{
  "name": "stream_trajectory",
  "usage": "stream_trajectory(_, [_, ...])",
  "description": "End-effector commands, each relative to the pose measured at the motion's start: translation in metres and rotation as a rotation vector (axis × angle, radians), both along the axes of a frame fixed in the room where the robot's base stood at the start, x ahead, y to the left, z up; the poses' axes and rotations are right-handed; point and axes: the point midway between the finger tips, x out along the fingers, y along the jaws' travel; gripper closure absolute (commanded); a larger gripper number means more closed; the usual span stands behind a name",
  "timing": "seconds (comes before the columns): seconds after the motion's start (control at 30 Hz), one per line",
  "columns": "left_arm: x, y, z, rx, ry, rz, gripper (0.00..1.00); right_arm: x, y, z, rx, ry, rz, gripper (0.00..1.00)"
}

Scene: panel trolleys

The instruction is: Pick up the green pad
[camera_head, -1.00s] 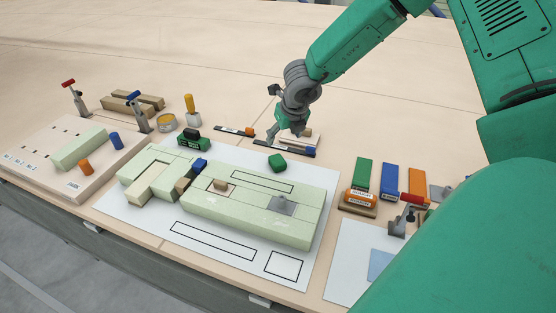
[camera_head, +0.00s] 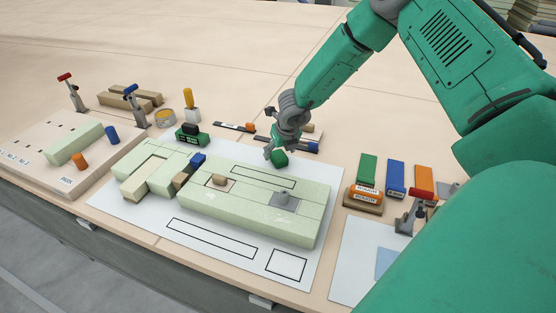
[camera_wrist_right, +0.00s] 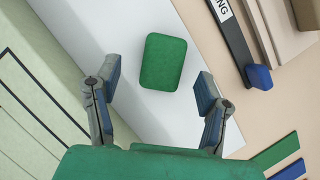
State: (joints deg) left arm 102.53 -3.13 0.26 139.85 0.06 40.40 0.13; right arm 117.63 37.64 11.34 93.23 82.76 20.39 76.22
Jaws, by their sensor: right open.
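The green pad (camera_head: 280,159) is a small rounded block at the back edge of the white sheet, behind the long pale-green panel. In the right wrist view the pad (camera_wrist_right: 163,61) lies flat on the white surface, just beyond the fingertips and between their lines. My right gripper (camera_head: 275,148) is over the pad and partly covers it in the head view. In the wrist view its two fingers (camera_wrist_right: 157,84) are spread wide with nothing between them. No contact with the pad shows. My left gripper is not in view.
The pale-green panel (camera_head: 230,213) with a wooden knob and grey fitting is in front. A dark strip with a blue end (camera_wrist_right: 236,45) lies beside the pad. Green, blue and orange blocks (camera_head: 396,178) stand to the right. A red-handled clamp (camera_head: 413,211) is near my arm.

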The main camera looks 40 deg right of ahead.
Motion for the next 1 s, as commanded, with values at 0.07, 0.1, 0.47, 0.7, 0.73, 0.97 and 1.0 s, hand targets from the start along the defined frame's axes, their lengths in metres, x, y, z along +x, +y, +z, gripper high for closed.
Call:
stream_trajectory(0.07, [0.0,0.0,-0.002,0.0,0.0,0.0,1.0,0.004,-0.003,-0.016,-0.001,0.004,-0.001,0.36])
stream_trajectory(0.1, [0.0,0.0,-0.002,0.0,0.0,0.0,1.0,0.007,-0.005,-0.022,-0.001,0.004,0.0,0.36])
stream_trajectory(0.47, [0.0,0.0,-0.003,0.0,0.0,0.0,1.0,0.013,-0.005,-0.034,0.001,0.0,-0.001,0.36])
stream_trajectory(0.7, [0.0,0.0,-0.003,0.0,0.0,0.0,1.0,0.013,-0.005,-0.034,-0.001,0.001,0.0,0.85])
stream_trajectory(0.73, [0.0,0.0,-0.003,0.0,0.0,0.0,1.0,0.013,-0.005,-0.034,0.0,0.001,0.0,0.85])
stream_trajectory(0.97, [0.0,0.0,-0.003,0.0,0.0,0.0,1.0,0.013,-0.006,-0.034,0.002,0.001,-0.001,0.89])
stream_trajectory(1.0, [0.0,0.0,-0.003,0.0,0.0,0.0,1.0,0.013,-0.006,-0.033,0.002,0.001,-0.001,0.89])
